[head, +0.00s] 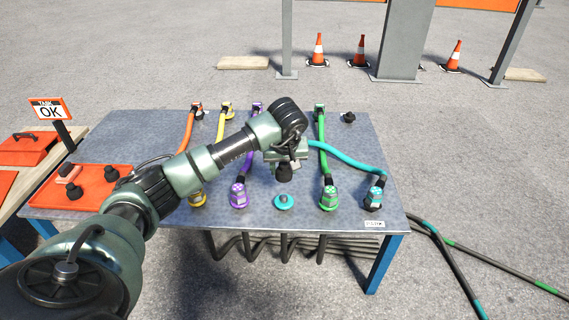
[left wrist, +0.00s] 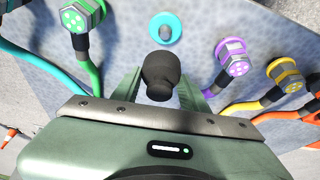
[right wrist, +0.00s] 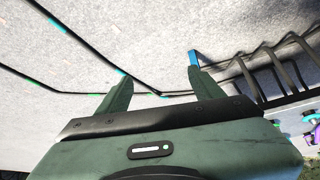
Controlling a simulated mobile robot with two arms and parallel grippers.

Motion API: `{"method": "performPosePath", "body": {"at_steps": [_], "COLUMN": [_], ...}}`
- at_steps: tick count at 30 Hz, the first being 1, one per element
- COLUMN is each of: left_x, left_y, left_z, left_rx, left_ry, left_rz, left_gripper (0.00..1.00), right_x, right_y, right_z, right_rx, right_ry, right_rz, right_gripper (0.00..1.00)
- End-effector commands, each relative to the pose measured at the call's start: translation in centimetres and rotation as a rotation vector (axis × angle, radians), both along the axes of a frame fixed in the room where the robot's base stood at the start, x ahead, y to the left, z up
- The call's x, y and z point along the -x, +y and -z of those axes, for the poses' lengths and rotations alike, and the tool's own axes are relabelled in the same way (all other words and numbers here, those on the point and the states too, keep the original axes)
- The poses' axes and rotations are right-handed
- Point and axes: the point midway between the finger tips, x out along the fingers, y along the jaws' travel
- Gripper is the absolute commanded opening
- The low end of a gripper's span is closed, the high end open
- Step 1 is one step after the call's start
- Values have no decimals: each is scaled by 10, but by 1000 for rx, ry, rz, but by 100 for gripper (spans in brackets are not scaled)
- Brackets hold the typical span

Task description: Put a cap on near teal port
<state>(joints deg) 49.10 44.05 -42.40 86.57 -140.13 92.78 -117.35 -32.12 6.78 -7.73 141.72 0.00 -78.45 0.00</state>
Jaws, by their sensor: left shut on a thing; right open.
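The near teal port (head: 284,202) is a teal ring with a grey centre at the table's front edge, between the purple and green connectors. It also shows in the left wrist view (left wrist: 165,28). My left gripper (head: 285,165) is shut on a black cap (head: 284,173), which hangs above and just behind the port, apart from it. In the left wrist view the cap (left wrist: 160,75) sits between the two fingers. My right gripper (right wrist: 156,85) is open and empty, away from the table top; it is not in the head view.
A purple connector (head: 239,195) and a green connector (head: 328,198) flank the port. A teal cable's connector (head: 374,198) sits further right. Black caps (head: 111,173) lie on an orange tray (head: 121,192) at left. Another black cap (head: 348,117) stands at the back right.

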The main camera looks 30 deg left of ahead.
Motion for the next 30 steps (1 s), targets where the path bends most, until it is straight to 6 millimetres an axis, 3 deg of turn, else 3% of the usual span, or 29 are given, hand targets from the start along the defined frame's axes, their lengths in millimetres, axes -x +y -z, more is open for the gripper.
{"method": "performPosePath", "body": {"at_steps": [11, 30], "left_x": [0, 0], "left_y": [0, 0], "left_z": [9, 26], "left_rx": [1, 1], "left_ry": [-1, -2], "left_rz": [-1, -1], "left_gripper": [0, 0], "right_x": [-29, -86], "right_y": [10, 31], "right_z": [-11, -58], "right_rx": [-30, -107], "right_ry": [-141, -487], "right_rz": [-12, -37], "right_gripper": [67, 67]}}
